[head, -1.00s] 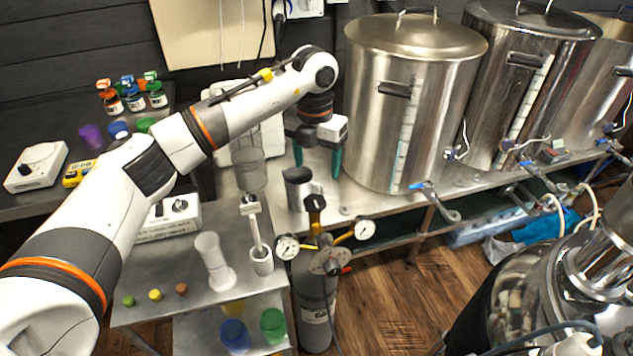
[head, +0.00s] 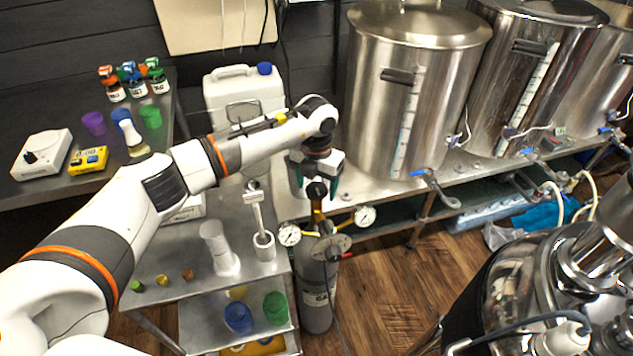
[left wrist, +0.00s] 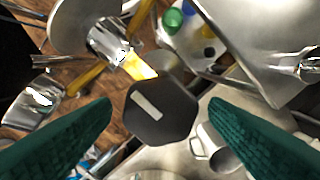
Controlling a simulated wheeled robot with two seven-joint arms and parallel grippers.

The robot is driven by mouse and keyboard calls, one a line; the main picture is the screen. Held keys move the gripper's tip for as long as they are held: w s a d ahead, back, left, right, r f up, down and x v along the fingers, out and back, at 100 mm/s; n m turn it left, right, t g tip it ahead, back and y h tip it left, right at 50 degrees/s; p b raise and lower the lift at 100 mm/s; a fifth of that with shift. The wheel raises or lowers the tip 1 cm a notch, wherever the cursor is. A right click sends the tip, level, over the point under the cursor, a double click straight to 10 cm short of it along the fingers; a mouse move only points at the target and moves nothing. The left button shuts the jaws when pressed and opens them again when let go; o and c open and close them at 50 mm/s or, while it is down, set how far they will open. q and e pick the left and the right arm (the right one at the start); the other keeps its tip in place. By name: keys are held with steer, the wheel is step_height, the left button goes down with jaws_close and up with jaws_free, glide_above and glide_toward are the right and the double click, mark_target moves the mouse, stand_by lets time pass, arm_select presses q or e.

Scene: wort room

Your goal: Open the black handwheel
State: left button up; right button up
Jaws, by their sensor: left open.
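The black handwheel (head: 317,189) sits on top of the brass regulator (head: 318,212) of a grey gas cylinder (head: 316,292). In the left wrist view the handwheel (left wrist: 162,113) is a dark, many-sided knob with a pale bar mark, centred between the fingers. My left gripper (head: 315,180) is open, pointing down over the handwheel. Its green fingers stand on either side, and the wrist view (left wrist: 160,108) shows a gap between each finger and the wheel. Whether the fingertips reach down to the wheel's level is hard to tell. My right gripper is not in view.
Two round gauges flank the regulator, a left one (head: 289,235) and a right one (head: 365,216). A metal mug (left wrist: 216,150) stands close by. Large steel kettles (head: 415,90) stand at the back right. A small table (head: 190,262) holds a white cylinder (head: 220,250).

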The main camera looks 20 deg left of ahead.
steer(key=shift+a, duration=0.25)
arm_select(q)
steer(key=shift+c, duration=0.7)
steer(key=c, duration=0.8)
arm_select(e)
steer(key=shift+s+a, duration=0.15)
